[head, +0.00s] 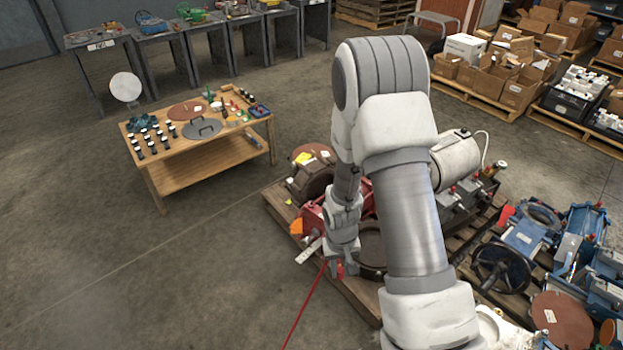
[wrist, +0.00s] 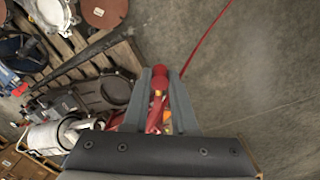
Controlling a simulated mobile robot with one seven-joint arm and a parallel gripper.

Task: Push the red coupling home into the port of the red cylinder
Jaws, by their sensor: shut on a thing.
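My gripper (head: 338,262) points down at the near left edge of a pallet, its jaws shut on the red coupling (head: 341,270). In the wrist view the coupling (wrist: 159,77) sits between the two fingertips (wrist: 160,88) of my gripper. A red hose (head: 304,306) trails from beside the gripper across the floor; it also shows in the wrist view (wrist: 206,38). The red cylinder (head: 312,217) appears to be the red body on the pallet, partly hidden by my arm. Red parts (wrist: 154,120) show between the fingers. I cannot make out the port or whether the coupling touches it.
The pallet (head: 352,291) also carries brown round housings and a white cylinder (head: 457,160). A second crowded pallet with blue machines (head: 580,235) is at right. A wooden workbench (head: 190,175) stands at left. The floor (head: 150,285) at front left is clear except for the hose.

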